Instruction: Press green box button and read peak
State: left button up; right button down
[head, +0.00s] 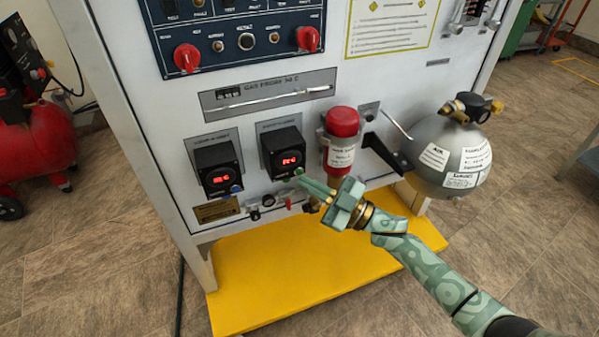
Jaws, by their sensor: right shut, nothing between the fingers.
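Two black boxes with red lit displays are mounted low on the white panel. The right box (283,151) has a green button (299,171) at its lower right corner. Its red display (290,159) shows characters too small to read surely. The left box (218,168) has a blue button (236,189) at its lower right corner. My right gripper (304,182) is shut and empty, its tips just below the green button; I cannot tell whether they touch it. My left gripper is not in view.
A red-capped cylinder (342,122) is mounted right of the boxes, close to my right gripper. A grey sphere (446,150) sticks out at the panel's right edge. Small valves (268,201) sit below the boxes. A yellow base plate (270,275) lies on the floor.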

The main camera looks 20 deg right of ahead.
jog(key=shift+w, duration=0.2)
jog(key=shift+w, duration=0.35)
dwell(0.6)
jog(key=shift+s, duration=0.1)
jog(key=shift+s+p, duration=0.3)
jog(key=shift+s, duration=0.4)
